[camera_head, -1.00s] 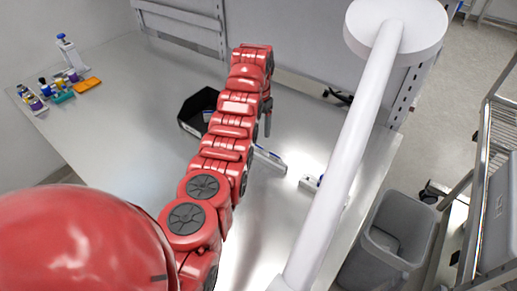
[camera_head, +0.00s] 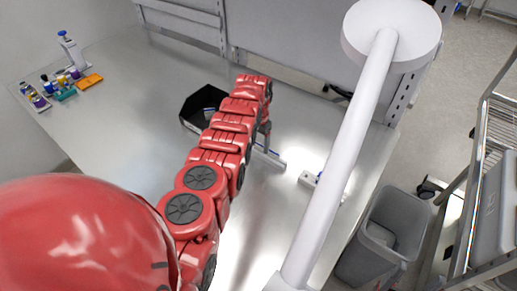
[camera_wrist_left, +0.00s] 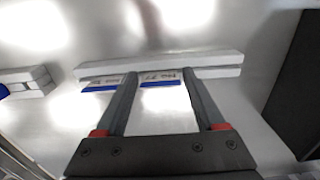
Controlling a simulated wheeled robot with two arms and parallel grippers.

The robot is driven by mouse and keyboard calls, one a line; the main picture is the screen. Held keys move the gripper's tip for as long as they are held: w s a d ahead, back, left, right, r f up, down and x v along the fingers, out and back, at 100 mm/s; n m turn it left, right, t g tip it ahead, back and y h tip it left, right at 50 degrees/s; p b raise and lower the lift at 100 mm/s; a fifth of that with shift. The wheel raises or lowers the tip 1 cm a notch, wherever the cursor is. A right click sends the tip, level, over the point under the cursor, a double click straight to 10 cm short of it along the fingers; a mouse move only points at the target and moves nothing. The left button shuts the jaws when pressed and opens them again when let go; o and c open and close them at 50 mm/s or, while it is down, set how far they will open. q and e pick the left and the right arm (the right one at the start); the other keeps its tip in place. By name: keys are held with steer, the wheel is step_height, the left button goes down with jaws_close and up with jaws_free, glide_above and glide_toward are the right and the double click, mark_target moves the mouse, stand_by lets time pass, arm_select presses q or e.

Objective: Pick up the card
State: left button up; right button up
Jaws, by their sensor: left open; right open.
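In the left wrist view, two white cards with blue lower bands stand along a long pale holder (camera_wrist_left: 225,60). One card (camera_wrist_left: 162,78) shows between my fingers, with print like "No. 77". The other card (camera_wrist_left: 100,83) is at the left finger, partly covered by it. My left gripper (camera_wrist_left: 160,75) is open, its fingertips close to the holder; I cannot tell if they touch. In the head view the holder (camera_head: 272,158) shows beside my red left arm, which hides part of it. My left gripper (camera_head: 266,132) is mostly hidden there. My right gripper is not seen.
A black open bin (camera_head: 194,106) stands left of the arm. A second small holder (camera_head: 309,179) lies right of the long one. Small bottles, an orange tray (camera_head: 90,81) and a stand (camera_head: 70,50) are far left. A grey waste bin (camera_head: 382,235) stands beyond the right edge.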

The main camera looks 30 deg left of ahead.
arm_select(q)
steer(key=shift+r, duration=0.1)
steer(key=shift+c, duration=0.2)
steer(key=c, duration=1)
steer(key=shift+c, duration=0.2)
steer(key=shift+r, duration=0.15)
